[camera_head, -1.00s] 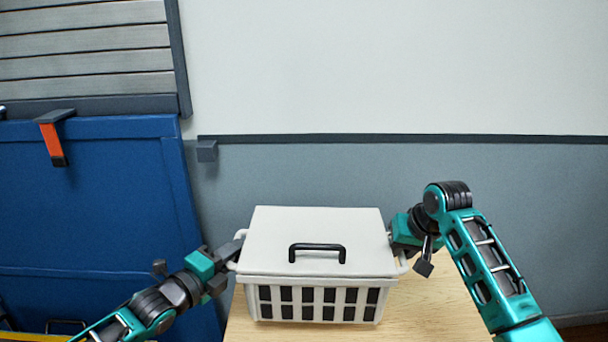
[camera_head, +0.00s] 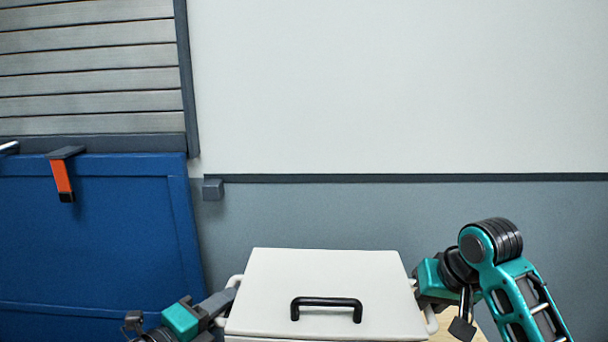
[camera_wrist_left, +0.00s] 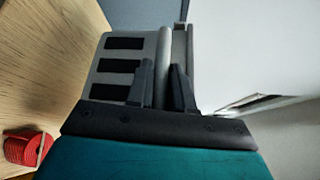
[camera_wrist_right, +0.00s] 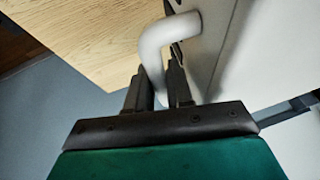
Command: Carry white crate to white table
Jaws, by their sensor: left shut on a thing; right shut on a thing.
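The white crate (camera_head: 285,275) with a flat lid and black top handle is low in the head view, its front mostly cut off. My left gripper (camera_head: 228,300) is shut on its left side handle, which shows between the fingers in the left wrist view (camera_wrist_left: 164,70). My right gripper (camera_head: 422,290) is at the right side; in the right wrist view its fingers (camera_wrist_right: 155,90) are shut on the pale curved handle (camera_wrist_right: 158,42). A light wood tabletop shows in the left wrist view (camera_wrist_left: 50,60). I cannot tell whether the crate touches it. No white table is recognisable.
A blue panel (camera_head: 90,240) with an orange-and-dark clip (camera_head: 62,180) stands at left, below grey slats (camera_head: 90,70). A white and grey wall with a dark rail (camera_head: 420,178) is behind the crate. A red round object (camera_wrist_left: 25,148) shows in the left wrist view.

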